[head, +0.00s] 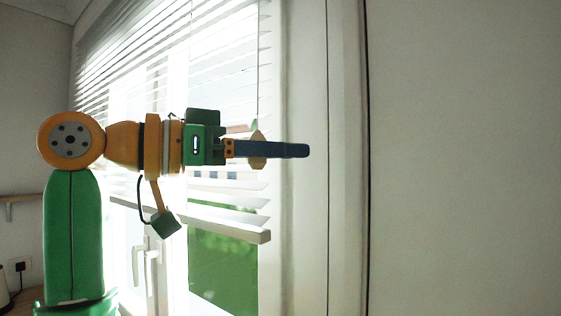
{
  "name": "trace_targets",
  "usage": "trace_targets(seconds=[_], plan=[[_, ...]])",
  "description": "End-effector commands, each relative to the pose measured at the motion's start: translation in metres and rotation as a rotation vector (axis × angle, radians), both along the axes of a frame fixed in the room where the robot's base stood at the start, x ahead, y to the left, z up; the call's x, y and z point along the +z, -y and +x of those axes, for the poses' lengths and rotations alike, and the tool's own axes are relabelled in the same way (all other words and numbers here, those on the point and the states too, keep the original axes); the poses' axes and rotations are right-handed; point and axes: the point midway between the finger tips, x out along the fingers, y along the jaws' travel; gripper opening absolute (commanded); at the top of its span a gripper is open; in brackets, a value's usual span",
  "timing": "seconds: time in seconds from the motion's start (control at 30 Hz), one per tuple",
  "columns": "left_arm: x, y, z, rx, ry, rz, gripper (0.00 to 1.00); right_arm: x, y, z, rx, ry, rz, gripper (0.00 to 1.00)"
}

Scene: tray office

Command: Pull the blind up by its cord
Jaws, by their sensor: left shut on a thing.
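The white slatted blind (219,60) hangs over the window, and its bottom rail (240,231) is at about mid-window, sloping down to the right in the picture. A thin cord (258,70) runs down along the blind's right side to a tan, wooden-looking cord knob (258,137). My left gripper (285,149) is at the knob, its dark blue fingers pointing right and shut on it. The fingers hide the knob's middle; its top and bottom show above and below them. My right gripper is not in view.
Window handles (145,265) show below the blind on the left. The white window frame (305,240) and a bare wall (460,160) are on the right. A shelf (20,198) and a wall socket (20,266) are at the far left.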

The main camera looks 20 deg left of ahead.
Motion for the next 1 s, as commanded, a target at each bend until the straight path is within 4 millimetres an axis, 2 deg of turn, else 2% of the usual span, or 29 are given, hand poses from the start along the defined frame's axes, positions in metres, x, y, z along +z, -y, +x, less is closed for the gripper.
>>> trace_targets(seconds=[0.07, 0.1, 0.2, 0.53, 0.8, 1.0], plan=[[0.006, -0.001, -0.001, 0.003, 0.013, -0.011, 0.0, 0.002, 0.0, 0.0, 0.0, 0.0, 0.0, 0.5], [0.006, -0.001, -0.001, 0.003, 0.013, -0.011, 0.3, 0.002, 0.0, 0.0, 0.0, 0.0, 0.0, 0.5], [0.006, -0.001, -0.001, 0.003, 0.012, -0.01, 0.57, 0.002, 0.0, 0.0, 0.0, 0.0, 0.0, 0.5], [0.002, -0.004, -0.003, 0.003, 0.008, -0.007, 0.58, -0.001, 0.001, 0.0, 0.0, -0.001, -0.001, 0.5], [0.002, -0.043, -0.04, 0.003, 0.01, -0.01, 0.58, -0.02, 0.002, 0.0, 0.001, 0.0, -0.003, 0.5], [0.003, -0.054, -0.05, 0.003, 0.009, -0.008, 0.58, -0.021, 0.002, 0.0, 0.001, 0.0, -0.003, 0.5]])
